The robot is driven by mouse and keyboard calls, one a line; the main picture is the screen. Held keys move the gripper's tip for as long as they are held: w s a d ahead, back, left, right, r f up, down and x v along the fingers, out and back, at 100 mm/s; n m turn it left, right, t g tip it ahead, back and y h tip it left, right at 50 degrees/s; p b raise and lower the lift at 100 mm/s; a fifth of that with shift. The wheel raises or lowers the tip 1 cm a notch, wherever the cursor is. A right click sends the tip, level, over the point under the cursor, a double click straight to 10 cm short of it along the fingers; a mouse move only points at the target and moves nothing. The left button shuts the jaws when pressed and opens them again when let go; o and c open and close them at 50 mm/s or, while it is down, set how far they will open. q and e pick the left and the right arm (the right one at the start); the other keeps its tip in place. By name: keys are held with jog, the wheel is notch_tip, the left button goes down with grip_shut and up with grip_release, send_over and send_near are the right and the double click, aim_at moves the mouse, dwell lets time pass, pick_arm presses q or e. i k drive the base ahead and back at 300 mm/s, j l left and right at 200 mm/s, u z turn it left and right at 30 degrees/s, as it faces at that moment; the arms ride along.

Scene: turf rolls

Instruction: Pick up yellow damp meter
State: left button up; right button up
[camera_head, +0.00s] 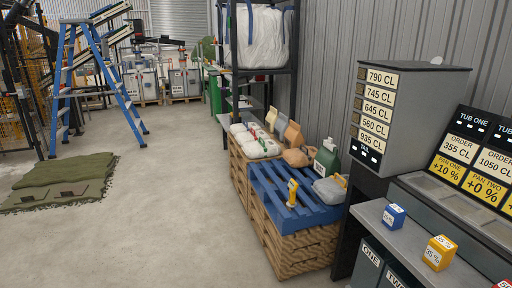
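A small upright yellow device with a pale face, which looks like the damp meter (292,192), stands on the blue pallet (268,190).
A grey cabinet (425,100) and a counter with a blue cube (393,216) and a yellow cube (438,253) stand right. A blue ladder (64,80) is left. Open floor (170,200) lies between.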

aim_at(293, 186)
jog(key=i+z, duration=0.15)
jog(key=i, duration=0.35)
jog(key=i+j+z, duration=0.1)
jog(key=i, duration=0.4)
jog(key=i+j+z, duration=0.15)
jog(key=i, duration=0.3)
jog(key=i+j+z, duration=0.4)
jog(key=i, duration=0.15)
jog(key=i+j+z, duration=0.45)
jog(key=i+l, duration=0.05)
jog(key=l, duration=0.05)
